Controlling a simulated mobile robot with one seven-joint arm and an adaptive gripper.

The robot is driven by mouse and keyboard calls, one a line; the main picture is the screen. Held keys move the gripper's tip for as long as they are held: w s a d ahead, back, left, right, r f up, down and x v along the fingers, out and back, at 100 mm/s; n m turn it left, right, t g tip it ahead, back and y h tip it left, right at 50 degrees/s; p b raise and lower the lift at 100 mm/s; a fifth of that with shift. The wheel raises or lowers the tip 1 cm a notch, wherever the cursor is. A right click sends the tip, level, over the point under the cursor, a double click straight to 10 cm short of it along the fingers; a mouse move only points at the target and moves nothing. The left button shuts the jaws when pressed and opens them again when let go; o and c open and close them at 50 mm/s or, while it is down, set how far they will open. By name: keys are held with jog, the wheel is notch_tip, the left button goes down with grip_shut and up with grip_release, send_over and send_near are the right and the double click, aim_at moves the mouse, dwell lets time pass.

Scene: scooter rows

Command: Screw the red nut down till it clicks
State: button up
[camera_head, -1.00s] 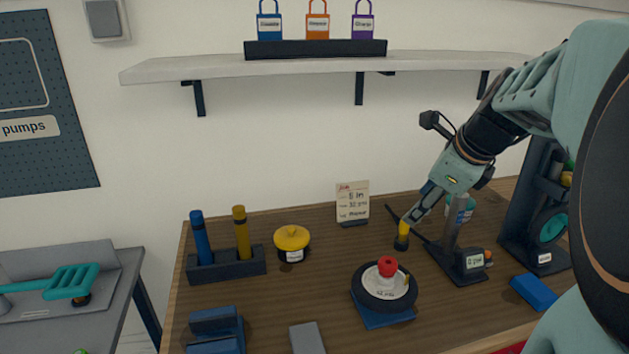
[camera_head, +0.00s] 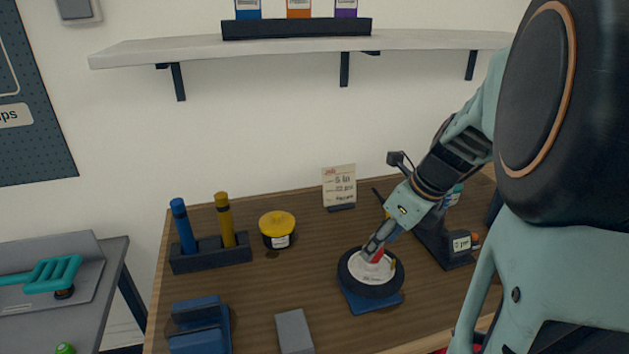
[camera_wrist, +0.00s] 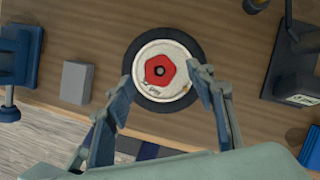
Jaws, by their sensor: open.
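The red nut (camera_wrist: 160,70) sits at the centre of a small wheel (camera_wrist: 184,102) with a white hub and a dark tyre. In the head view the wheel (camera_head: 352,281) lies flat on a blue base (camera_head: 370,303), and the nut (camera_head: 377,256) is partly hidden by my gripper (camera_head: 371,252). In the wrist view my gripper (camera_wrist: 164,76) is open, its two fingers spread to the left and right of the wheel's hub. The nut is between and slightly beyond the fingertips, with gaps on both sides. Contact cannot be seen.
A grey block (camera_head: 294,332) and a blue vice-like tool (camera_head: 200,327) are left of the wheel. A yellow-lidded pot (camera_head: 277,226) and a pen holder (camera_head: 211,255) stand behind. A dark stand with a small display (camera_head: 444,247) is close on the right.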

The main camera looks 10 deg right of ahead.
jog(key=shift+x, duration=1.1)
jog(key=c, duration=1.2)
jog(key=shift+r+m+p, duration=0.15)
jog(key=shift+m+p, duration=0.45)
jog(key=shift+m, duration=0.1)
jog(key=shift+m+t+h+p, duration=0.4)
jog(key=shift+m+h+p, duration=0.3)
jog(key=shift+m+p, duration=0.35)
jog(key=shift+m+h+p, duration=0.3)
jog(key=shift+m+p, duration=0.45)
jog(key=shift+p, duration=0.3)
